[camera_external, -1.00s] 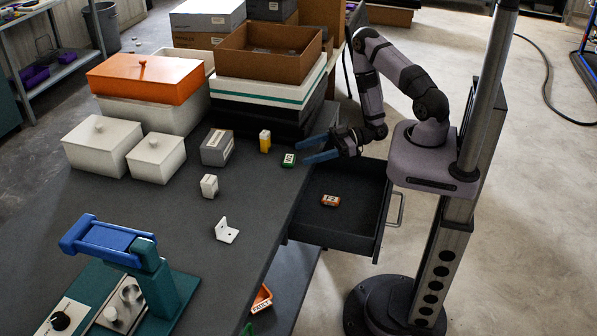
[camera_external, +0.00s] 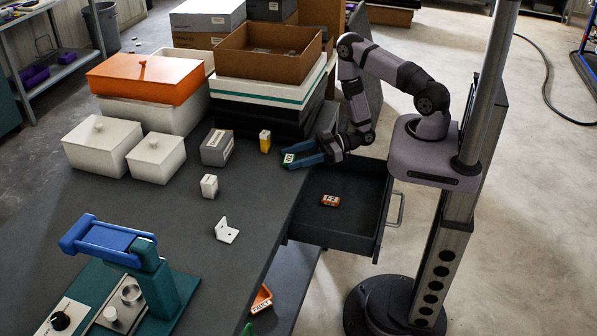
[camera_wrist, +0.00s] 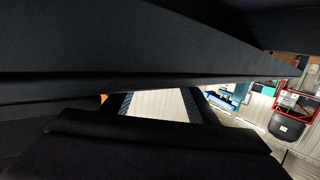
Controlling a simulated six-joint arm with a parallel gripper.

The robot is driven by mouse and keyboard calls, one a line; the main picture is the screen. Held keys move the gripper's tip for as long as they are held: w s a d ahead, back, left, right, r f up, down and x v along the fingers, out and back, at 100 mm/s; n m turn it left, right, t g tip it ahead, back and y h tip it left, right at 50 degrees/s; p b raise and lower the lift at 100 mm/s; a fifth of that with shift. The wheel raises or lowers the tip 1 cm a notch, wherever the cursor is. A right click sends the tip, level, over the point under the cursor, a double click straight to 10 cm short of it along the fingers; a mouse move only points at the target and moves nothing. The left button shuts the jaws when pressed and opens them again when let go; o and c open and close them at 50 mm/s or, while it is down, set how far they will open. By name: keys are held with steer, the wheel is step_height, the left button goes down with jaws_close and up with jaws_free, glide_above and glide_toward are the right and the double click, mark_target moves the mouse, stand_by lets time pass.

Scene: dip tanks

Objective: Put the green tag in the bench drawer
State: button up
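The green tag (camera_external: 289,158) lies on the dark bench top near its right edge, by the black boxes. My gripper (camera_external: 292,157) reaches in from the right, low over the bench edge. Its two blue fingers are apart, with their tips around the tag; whether they touch it I cannot tell. The bench drawer (camera_external: 339,238) is pulled out below the bench edge, with an orange-brown tag (camera_external: 330,200) inside. In the wrist view, my fingers (camera_wrist: 158,103) show apart with a pale gap between them; the green tag cannot be made out there.
A yellow-and-white block (camera_external: 265,141) stands just left of the green tag, with a grey box (camera_external: 217,147) beyond it. Stacked boxes with a brown open tray (camera_external: 240,59) rise behind. A white block (camera_external: 209,186) and white bracket (camera_external: 226,231) stand nearer the front.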

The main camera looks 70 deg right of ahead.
mark_target(294, 158)
steer(key=shift+c, duration=1.2)
steer(key=shift+a+r+b, duration=0.1)
steer(key=shift+r+b, duration=0.1)
steer(key=shift+b, duration=0.1)
steer(key=shift+a+r, duration=0.1)
steer(key=shift+r, duration=0.05)
step_height(294, 158, up, 6)
steer(key=shift+r+b, duration=0.1)
steer(key=shift+b, duration=0.4)
steer(key=a+b, duration=0.1)
steer(key=a, duration=1.8)
steer(key=shift+a+r, duration=0.1)
steer(key=shift+a, duration=0.2)
steer(key=shift+d, duration=0.1)
